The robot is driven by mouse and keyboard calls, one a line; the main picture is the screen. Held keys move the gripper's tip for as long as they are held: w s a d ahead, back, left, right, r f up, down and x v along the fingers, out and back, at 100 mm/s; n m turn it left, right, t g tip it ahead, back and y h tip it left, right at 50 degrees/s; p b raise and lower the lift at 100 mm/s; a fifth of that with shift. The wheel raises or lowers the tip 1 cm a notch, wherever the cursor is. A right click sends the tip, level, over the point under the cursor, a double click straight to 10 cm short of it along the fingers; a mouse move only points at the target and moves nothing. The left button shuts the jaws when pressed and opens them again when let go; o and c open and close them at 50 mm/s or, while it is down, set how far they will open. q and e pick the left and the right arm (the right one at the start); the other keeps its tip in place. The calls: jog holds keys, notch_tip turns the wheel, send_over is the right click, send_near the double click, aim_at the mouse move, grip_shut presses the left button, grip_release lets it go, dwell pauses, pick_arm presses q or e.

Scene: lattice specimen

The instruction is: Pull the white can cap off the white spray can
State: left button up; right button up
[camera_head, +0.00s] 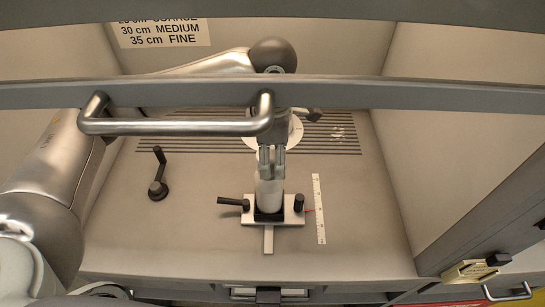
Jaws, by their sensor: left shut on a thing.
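The white spray can (270,195) stands upright in a dark holder (268,214) on a light metal fixture plate (285,219). My left gripper (271,170) comes down from above, its fingers shut around the top end of the can, where the white can cap is. The fingers hide most of the cap, and I cannot tell where cap and can body meet or whether there is a gap. My right gripper is not in view.
A metal bar handle (180,127) and grey sash bar (400,94) cross in front of my arm. A black crank handle (157,188) is left, a white ruler strip (319,209) right of the fixture. A slotted grille (330,138) and round white disc lie behind.

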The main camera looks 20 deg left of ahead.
aim_at(272, 154)
pick_arm(q)
jog(key=shift+r+p, duration=1)
jog(key=shift+r, duration=1.5)
